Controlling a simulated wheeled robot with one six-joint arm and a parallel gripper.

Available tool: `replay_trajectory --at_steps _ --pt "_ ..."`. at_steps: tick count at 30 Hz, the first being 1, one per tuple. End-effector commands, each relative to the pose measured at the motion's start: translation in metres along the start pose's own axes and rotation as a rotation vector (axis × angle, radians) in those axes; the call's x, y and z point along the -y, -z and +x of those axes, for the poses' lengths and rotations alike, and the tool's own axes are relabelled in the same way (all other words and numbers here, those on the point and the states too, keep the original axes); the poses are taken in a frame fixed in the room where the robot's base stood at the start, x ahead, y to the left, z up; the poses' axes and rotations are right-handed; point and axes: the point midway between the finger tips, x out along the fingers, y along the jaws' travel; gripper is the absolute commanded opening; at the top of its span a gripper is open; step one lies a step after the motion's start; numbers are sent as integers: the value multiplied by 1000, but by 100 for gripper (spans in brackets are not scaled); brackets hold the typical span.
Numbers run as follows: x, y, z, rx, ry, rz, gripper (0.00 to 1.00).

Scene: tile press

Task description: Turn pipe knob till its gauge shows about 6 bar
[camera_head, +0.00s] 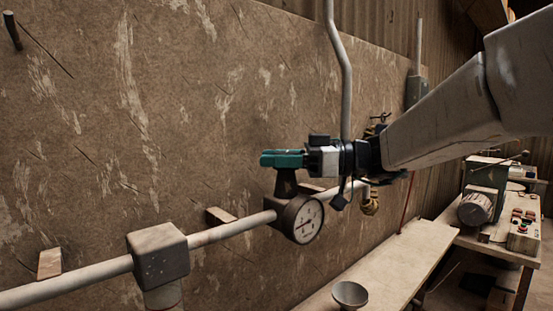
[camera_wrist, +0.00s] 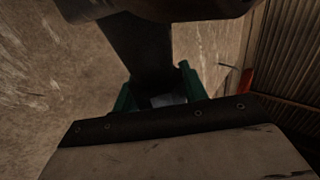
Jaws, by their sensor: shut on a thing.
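The pipe (camera_head: 232,230) runs along the wall and carries a round white-faced gauge (camera_head: 304,222) in a dark housing. The needle is too small to read. The dark pipe knob (camera_head: 285,184) rises from the top of the housing. My gripper (camera_head: 281,159), with green fingers, reaches in from the right and is shut on the top of the knob, directly above the gauge. In the wrist view, the green fingers of my gripper (camera_wrist: 158,92) stand on both sides of the dark knob stem (camera_wrist: 147,55). The knob's top is mostly hidden by the fingers.
A square pipe joint (camera_head: 158,253) sits left of the gauge. A vertical pipe (camera_head: 345,85) and a brass-coloured fitting (camera_head: 371,201) are close behind my gripper. A bench (camera_head: 400,262) with a bowl (camera_head: 349,294) lies below right. Machinery (camera_head: 478,207) stands far right.

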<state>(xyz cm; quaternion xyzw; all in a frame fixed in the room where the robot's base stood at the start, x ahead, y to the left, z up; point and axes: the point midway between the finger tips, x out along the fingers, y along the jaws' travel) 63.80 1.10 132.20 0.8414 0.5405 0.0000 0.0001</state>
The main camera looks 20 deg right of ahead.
Motion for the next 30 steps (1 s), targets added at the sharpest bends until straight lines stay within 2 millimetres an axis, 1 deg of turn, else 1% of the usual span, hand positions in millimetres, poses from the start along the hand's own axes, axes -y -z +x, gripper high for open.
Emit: replay_trajectory --at_steps 18,24,30 --pt "-7 0 -2 -1 -571 0 20" --pt "-9 0 -3 -1 -721 1 20" --pt "-11 -1 -4 1 -816 2 20"
